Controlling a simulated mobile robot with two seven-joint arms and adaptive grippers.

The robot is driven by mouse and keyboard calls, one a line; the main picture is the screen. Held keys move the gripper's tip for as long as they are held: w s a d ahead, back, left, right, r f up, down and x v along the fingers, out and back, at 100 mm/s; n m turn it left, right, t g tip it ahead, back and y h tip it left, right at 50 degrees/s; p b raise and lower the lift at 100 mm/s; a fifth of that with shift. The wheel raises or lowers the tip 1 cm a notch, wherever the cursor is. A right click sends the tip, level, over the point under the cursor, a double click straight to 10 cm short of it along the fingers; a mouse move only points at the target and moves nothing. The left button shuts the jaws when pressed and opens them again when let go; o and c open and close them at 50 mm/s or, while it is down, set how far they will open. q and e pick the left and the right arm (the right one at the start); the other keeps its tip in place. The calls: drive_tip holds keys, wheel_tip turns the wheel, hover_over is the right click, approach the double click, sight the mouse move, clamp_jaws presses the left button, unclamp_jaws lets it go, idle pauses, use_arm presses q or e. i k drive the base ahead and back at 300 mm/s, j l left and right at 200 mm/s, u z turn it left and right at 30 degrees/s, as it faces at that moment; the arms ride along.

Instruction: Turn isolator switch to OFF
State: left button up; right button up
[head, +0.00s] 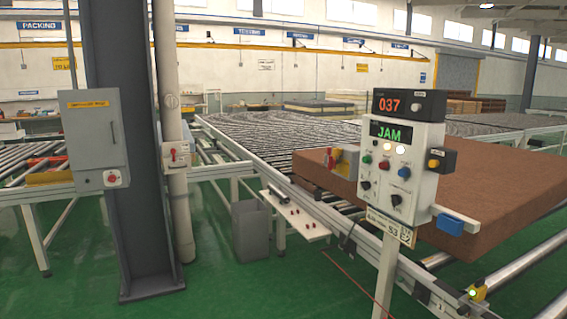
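I cannot tell for sure which control is the isolator switch. A grey cabinet (94,137) with a yellow label is fixed to the dark column, with a red rotary knob (112,177) at its lower right. A small white box with a red handle (174,154) is on the pale pipe. A red and yellow switch (345,161) sticks out from the left side of the white control panel (401,165). The positions of these switches are too small to read. Neither of my grippers is in view.
The panel stands on a post before the roller conveyor (349,217), showing "037" and "JAM". A brown mattress (472,205) lies on the conveyor behind it. The dark column (135,240) and a grey bin (252,232) stand on the green floor.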

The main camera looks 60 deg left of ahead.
sight(332, 162)
drive_tip(key=u, duration=1.5)
drive_tip(key=i+z, duration=0.15)
drive_tip(key=i+j, duration=0.05)
drive_tip(key=i, duration=0.05)
